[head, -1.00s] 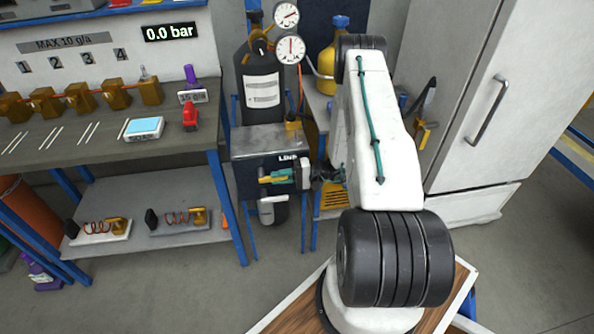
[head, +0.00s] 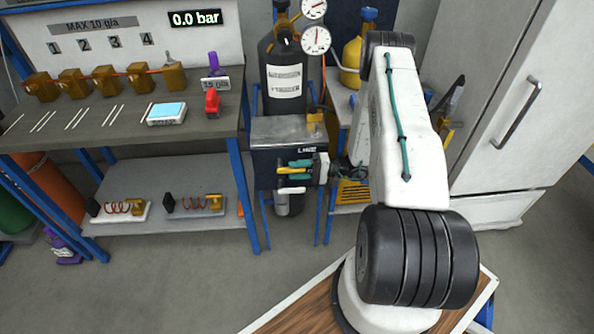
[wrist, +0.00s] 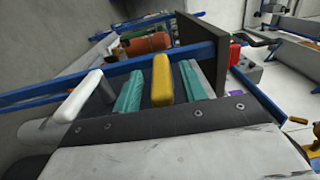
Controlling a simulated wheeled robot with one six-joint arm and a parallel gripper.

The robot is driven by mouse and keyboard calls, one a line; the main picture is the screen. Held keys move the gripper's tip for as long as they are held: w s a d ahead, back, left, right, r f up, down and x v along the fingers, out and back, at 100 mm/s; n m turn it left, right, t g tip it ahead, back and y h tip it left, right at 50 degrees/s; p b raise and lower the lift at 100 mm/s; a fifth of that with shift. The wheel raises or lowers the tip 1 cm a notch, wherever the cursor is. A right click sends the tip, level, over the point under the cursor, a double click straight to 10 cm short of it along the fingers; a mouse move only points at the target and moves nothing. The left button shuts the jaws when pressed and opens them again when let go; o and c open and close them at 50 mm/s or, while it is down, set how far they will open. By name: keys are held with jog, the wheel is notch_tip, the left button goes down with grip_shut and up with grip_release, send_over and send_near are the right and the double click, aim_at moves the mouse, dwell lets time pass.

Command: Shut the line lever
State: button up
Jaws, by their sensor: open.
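The line lever is a yellow bar (head: 290,171) on the front of the dark box labelled LINE (head: 268,165). In the wrist view the yellow lever (wrist: 162,80) stands between the two teal fingers of my gripper (wrist: 162,92). My gripper (head: 296,168) is open, with one finger on each side of the lever and a small gap showing on both sides. In the head view my arm comes in from the right, and the lever's far end is partly hidden by the fingers.
A white handle (wrist: 78,97) juts out just beside the fingers; it also shows below them in the head view (head: 290,190). A dark gas cylinder (head: 285,75) with gauges (head: 316,39) stands behind the box. A workbench (head: 90,125) is left, a white cabinet (head: 500,100) right.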

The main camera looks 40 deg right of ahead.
jog(key=v, duration=0.7)
jog(key=shift+s+d, duration=0.2)
jog(key=shift+d, duration=0.1)
